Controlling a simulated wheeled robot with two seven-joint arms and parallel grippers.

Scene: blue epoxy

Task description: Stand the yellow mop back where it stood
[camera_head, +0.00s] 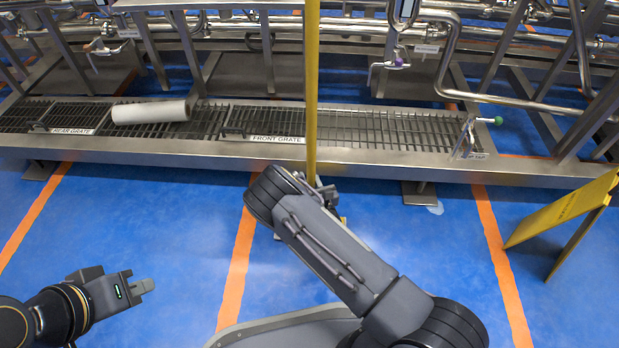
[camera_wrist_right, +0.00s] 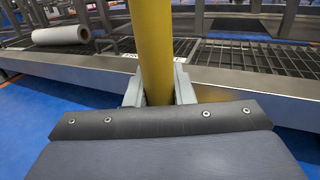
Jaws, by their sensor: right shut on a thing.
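The yellow mop (camera_head: 312,90) shows as a long upright yellow pole in the head view. It rises in front of the front grate and runs out of the top of the picture. My right gripper (camera_wrist_right: 159,92) is shut around the pole (camera_wrist_right: 152,45) in the right wrist view. In the head view my right forearm hides most of that gripper and most of the mop's lower end. My left gripper (camera_head: 141,287) is low at the left over the blue floor, apart from everything. Its fingers look close together, but I cannot tell whether they are shut.
A steel platform with a rear grate (camera_head: 75,115) and a front grate (camera_head: 350,125) crosses the view. A white roll (camera_head: 150,112) lies on it. Steel pipes (camera_head: 480,20) stand behind. A yellow floor sign (camera_head: 565,212) stands at right. The blue floor at left is clear.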

